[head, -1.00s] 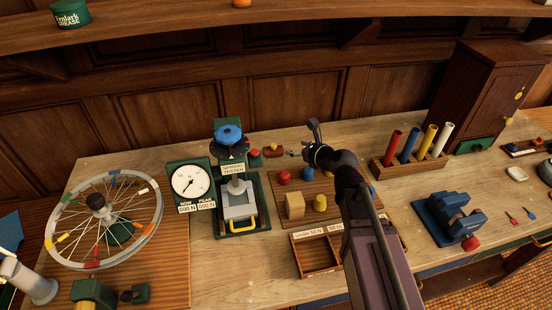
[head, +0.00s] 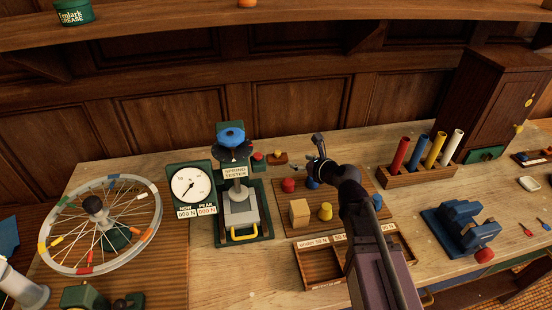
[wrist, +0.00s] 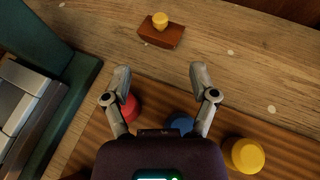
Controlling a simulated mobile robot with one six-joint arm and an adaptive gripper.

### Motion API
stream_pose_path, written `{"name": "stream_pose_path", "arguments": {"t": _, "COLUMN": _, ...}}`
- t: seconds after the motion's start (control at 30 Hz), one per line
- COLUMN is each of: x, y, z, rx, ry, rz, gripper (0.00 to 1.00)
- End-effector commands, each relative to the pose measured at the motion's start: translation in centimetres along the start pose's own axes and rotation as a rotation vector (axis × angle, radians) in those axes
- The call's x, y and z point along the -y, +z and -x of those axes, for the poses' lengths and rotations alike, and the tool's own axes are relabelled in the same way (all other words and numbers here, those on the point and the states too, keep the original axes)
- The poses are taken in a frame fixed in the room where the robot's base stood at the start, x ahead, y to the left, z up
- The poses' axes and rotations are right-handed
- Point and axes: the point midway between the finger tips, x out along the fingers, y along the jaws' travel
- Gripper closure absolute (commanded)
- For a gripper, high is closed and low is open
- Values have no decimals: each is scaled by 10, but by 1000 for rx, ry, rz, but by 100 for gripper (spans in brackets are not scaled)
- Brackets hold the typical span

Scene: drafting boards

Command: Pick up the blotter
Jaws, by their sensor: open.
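The blotter appears to be a small reddish-brown wooden block with a yellow knob on top, lying on the bench behind the striped board; it shows in the head view (head: 277,158) and near the top of the wrist view (wrist: 162,36). My gripper (head: 306,153) is open and empty, to the right of the blotter in the head view. In the wrist view the two fingers (wrist: 160,75) are spread apart, and the blotter lies beyond their tips, roughly centred between them. Nothing hides the blotter in the wrist view.
A green spring tester (head: 240,205) stands left of the blotter. The striped board (head: 300,230) carries red, blue and yellow pieces and a wooden cube (head: 299,212). A sorting tray (head: 318,280) lies in front. A rack of coloured tubes (head: 417,172) stands right. Bare bench surrounds the blotter's right side.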

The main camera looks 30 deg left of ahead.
Motion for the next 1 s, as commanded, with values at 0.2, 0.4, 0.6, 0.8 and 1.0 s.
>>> {"name": "stream_pose_path", "arguments": {"t": 0.2, "x": 1, "y": -2, "z": -26, "rx": 0, "ry": 0, "rz": 1, "gripper": 25}}
{"name": "stream_pose_path", "arguments": {"t": 0.4, "x": 1, "y": -2, "z": -57, "rx": 0, "ry": 1, "rz": 0, "gripper": 25}}
{"name": "stream_pose_path", "arguments": {"t": 0.6, "x": 2, "y": -2, "z": -76, "rx": 0, "ry": -1, "rz": 1, "gripper": 25}}
{"name": "stream_pose_path", "arguments": {"t": 0.8, "x": 1, "y": -1, "z": -79, "rx": 0, "ry": -1, "rz": -1, "gripper": 25}}
{"name": "stream_pose_path", "arguments": {"t": 1.0, "x": 1, "y": -1, "z": -79, "rx": 0, "ry": -2, "rz": -1, "gripper": 25}}
